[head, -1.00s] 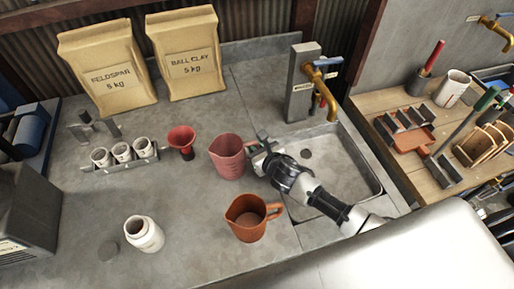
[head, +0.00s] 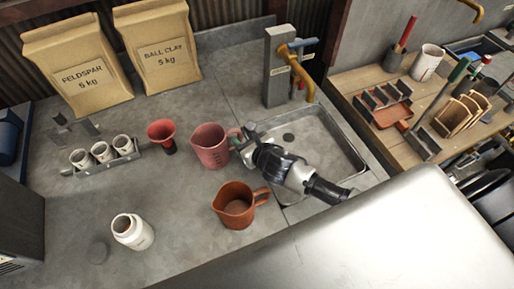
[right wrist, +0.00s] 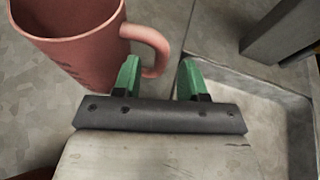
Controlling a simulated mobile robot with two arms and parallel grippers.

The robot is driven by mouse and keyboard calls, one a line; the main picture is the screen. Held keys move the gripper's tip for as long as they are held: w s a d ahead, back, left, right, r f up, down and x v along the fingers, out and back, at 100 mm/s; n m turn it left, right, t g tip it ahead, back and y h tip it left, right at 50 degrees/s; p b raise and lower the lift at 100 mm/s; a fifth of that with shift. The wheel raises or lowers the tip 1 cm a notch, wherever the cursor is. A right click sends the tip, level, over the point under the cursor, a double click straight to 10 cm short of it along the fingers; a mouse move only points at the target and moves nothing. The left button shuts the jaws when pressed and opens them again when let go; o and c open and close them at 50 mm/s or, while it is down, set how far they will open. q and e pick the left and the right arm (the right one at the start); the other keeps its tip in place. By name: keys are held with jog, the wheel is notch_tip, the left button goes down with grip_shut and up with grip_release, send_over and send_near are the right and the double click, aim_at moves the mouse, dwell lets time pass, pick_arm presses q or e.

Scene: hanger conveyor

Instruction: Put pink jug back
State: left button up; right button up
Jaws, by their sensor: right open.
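The pink jug (head: 209,147) stands upright on the grey counter, left of the sink, its handle pointing right. In the right wrist view the jug (right wrist: 72,45) fills the upper left, and its handle (right wrist: 150,45) reaches toward my gripper. My right gripper (head: 240,138) is just right of the jug at the handle. In the right wrist view its green fingers (right wrist: 160,80) are apart, with the handle's lower end close to the left finger; whether they touch I cannot tell. My left gripper is not in view.
An orange-brown jug (head: 237,205) stands in front of the pink jug. A red funnel (head: 162,134) and a rack of white cups (head: 103,153) are to its left. A white jar (head: 132,231) is front left. The sink (head: 325,150) and tap (head: 300,70) are right.

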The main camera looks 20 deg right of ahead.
jog(key=v, duration=0.8)
jog(key=shift+s+r+b, duration=0.2)
jog(key=shift+s+b, duration=0.1)
jog(key=shift+b, duration=0.05)
jog(key=shift+d, duration=0.15)
